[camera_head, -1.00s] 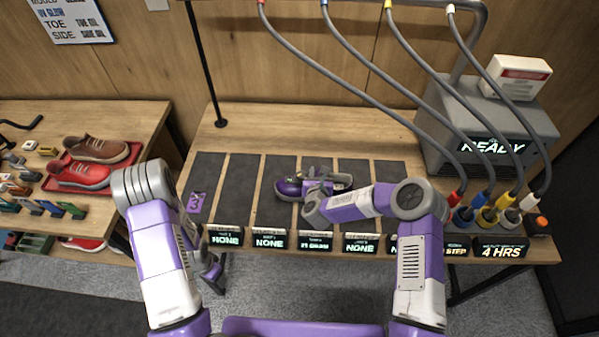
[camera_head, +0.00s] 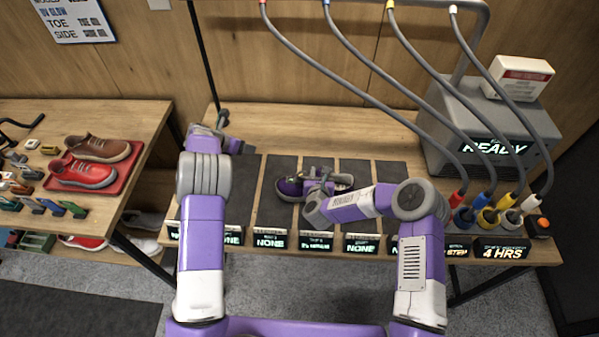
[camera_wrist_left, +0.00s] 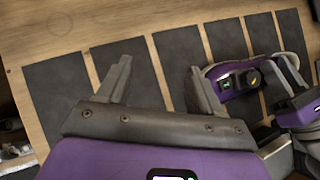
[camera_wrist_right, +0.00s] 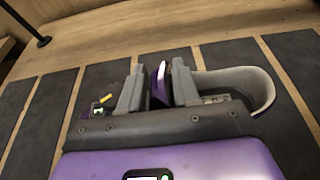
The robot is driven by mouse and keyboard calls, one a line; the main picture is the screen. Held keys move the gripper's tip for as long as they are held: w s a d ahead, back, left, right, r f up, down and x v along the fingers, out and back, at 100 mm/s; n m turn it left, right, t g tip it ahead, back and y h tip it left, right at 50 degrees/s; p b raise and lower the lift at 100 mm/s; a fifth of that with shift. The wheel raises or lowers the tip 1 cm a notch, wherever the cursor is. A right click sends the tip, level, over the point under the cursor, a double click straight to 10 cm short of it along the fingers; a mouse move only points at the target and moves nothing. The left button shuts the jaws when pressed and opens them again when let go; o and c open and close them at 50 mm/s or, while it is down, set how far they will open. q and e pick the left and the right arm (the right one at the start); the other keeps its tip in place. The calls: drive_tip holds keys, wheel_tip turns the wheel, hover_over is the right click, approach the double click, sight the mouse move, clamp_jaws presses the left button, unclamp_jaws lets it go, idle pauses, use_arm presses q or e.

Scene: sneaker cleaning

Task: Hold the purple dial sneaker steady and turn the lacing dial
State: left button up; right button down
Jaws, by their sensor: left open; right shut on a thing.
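The purple dial sneaker (camera_head: 290,187) lies on a dark mat strip in the middle of the bench, its toe to the left. My right gripper (camera_head: 318,178) is shut on the sneaker's upper near its middle. In the right wrist view a purple piece of the shoe (camera_wrist_right: 159,85) stands between the fingers. The dial (camera_wrist_left: 250,78), dark with a yellowish mark, shows on the shoe in the left wrist view, beside a small green-lit display (camera_wrist_left: 227,84). My left gripper (camera_wrist_left: 160,85) is open and empty, to the left of the shoe and apart from it.
Cables hang in front of a grey machine (camera_head: 480,120) reading READY at the right. Label displays (camera_head: 270,241) line the bench's front edge. A red tray (camera_head: 118,178) with shoes stands on the left table. Mats left of the sneaker are clear.

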use_arm(q)
drive_tip(key=s+d+r+m+g+h, duration=0.1)
drive_tip(key=d+r+m+g, duration=0.15)
drive_tip(key=d+m, duration=0.6)
drive_tip(key=m+g+y, duration=0.1)
drive_tip(key=m+g, duration=0.3)
drive_tip(key=m, duration=0.1)
approach(301, 175)
drive_tip(key=shift+n, duration=0.35)
drive_tip(key=x, duration=0.9)
drive_tip(key=shift+w, duration=0.15)
drive_tip(key=c, duration=1.1)
drive_tip(key=shift+n+t, duration=0.75)
drive_tip(key=shift+n, duration=1.55)
drive_tip(key=o, duration=1.1)
